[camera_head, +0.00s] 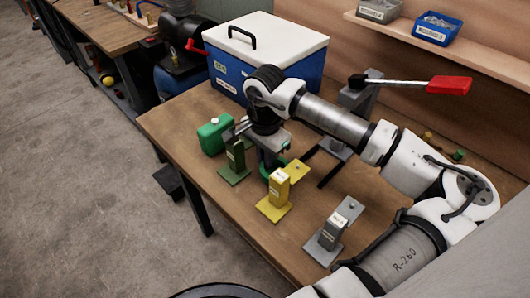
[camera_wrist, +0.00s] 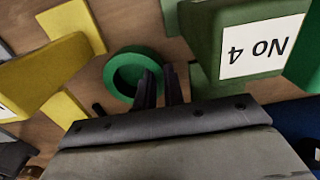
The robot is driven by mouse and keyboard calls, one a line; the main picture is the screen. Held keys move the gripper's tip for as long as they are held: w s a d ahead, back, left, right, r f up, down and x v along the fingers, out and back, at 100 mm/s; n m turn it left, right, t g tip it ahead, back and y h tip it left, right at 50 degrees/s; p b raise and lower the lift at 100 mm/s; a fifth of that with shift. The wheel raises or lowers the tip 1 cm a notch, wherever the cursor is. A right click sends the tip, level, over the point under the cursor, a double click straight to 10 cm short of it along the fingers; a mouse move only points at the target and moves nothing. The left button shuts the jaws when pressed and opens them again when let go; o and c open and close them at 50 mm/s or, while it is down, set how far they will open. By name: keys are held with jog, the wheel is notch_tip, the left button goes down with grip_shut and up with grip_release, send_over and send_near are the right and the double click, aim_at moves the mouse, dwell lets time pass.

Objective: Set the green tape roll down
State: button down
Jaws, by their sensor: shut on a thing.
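The green tape roll (camera_wrist: 111,76) shows as a ring in the wrist view, just beyond my fingertips. My gripper (camera_wrist: 158,76) is shut on the roll's near right wall, with one finger over its hollow and the other outside it. In the head view the roll (camera_head: 265,172) is mostly hidden under my wrist and behind a yellow bracket. It is low over the wooden table (camera_head: 222,222); I cannot tell whether it touches the top.
A green bracket (camera_head: 235,162) labelled No 4 and the yellow bracket (camera_head: 277,190) stand close on either side. A grey bracket (camera_head: 332,235) stands at the front. A green canister (camera_head: 213,135), a blue cooler (camera_head: 230,84) and a red-handled lever tool (camera_head: 445,85) are around them.

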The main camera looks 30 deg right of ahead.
jog(key=shift+f, duration=0.4)
jog(key=shift+f+b, duration=0.2)
jog(key=shift+b, duration=0.2)
jog(key=c, duration=1.8)
grip_release()
jog(key=shift+r, duration=0.15)
